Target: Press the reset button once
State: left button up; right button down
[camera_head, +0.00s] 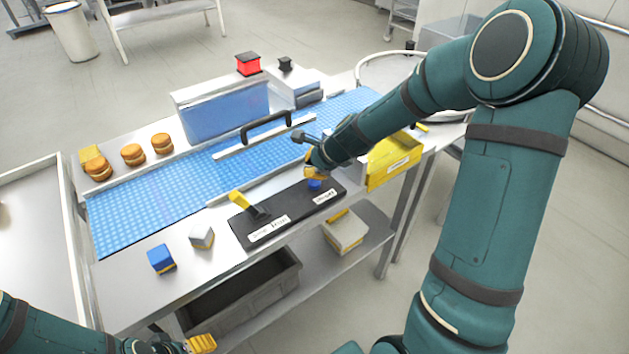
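A black control panel (282,219) lies along the near edge of the table. A blue button (314,184) is on its right end, beside a small white label too small to read surely. A yellow-handled lever (240,200) stands on its left part. My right gripper (316,172) points down right over the blue button, its orange tips at or just above it. I cannot tell whether they touch, and the finger gap is hidden. My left gripper (201,343) is low at the bottom edge, away from the panel, its fingers partly cut off.
A blue conveyor belt (150,213) runs behind the panel, with a black-handled bar across it. A yellow bin (392,163) stands right of my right gripper. Blue (161,258) and grey (201,237) cubes sit left of the panel. A red button (248,64) is at the back.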

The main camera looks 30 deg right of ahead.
jog(key=shift+f, duration=0.1)
dwell(0.3)
jog(key=shift+f+b, duration=0.35)
jog(key=shift+b, duration=0.1)
jog(key=shift+f+b, duration=0.55)
dwell(0.6)
jog(key=shift+r, duration=0.2)
jog(key=shift+r+p, duration=0.75)
jog(key=shift+p, duration=0.15)
notch_tip(320, 180, up, 5)
jog(key=p, duration=0.5)
jog(key=shift+r, duration=0.1)
